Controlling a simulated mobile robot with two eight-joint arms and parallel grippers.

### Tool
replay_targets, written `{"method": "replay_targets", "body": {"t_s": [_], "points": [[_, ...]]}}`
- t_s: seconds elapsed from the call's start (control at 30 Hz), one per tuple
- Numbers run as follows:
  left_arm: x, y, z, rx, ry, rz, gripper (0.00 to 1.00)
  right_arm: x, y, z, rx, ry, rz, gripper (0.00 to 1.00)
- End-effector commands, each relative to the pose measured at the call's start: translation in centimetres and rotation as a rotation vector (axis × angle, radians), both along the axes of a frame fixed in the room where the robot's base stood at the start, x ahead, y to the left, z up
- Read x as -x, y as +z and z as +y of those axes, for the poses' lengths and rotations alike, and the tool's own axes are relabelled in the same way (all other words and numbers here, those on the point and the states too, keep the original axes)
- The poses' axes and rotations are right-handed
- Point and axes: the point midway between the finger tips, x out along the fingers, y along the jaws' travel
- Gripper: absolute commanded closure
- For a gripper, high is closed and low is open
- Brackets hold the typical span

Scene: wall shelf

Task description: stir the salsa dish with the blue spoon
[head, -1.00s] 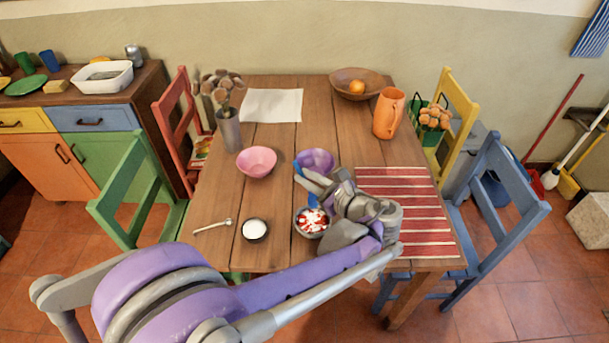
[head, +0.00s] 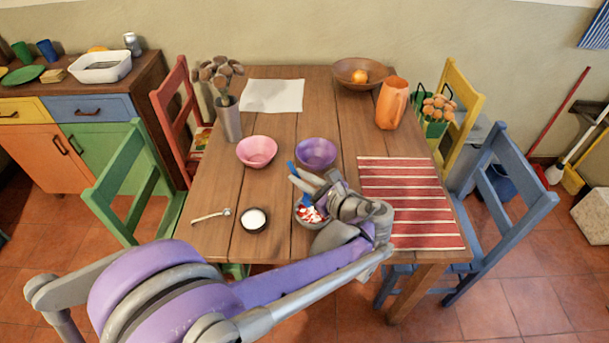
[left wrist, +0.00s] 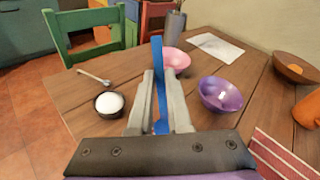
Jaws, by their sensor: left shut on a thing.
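The salsa dish (head: 309,213) is a small grey bowl with red and white contents near the front middle of the table, partly hidden by my gripper in the head view. My left gripper (head: 306,181) is shut on the blue spoon (head: 291,168), above and beside the dish. In the left wrist view the blue spoon (left wrist: 159,85) stands upright between the fingers (left wrist: 160,105). Its lower end is hidden by the gripper there, so I cannot tell whether it touches the salsa. My right gripper is out of view.
A purple bowl (head: 316,152) and a pink bowl (head: 257,151) stand behind the dish. A small dark bowl of white stuff (head: 254,219) and a pale small spoon (head: 211,215) lie to its left. A red striped mat (head: 408,200) lies right.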

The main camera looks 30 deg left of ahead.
Motion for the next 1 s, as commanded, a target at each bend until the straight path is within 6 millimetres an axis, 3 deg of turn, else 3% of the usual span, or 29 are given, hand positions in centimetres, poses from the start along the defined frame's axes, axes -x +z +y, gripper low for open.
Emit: {"method": "replay_targets", "body": {"t_s": [0.6, 1.0], "points": [[-0.8, -4.6, -1.2, 0.000, 0.000, 0.001, 1.00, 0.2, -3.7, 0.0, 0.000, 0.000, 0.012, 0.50], [-0.8, -4.9, -1.4, 0.000, 0.000, 0.000, 1.00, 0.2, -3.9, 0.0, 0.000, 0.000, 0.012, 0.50]]}}
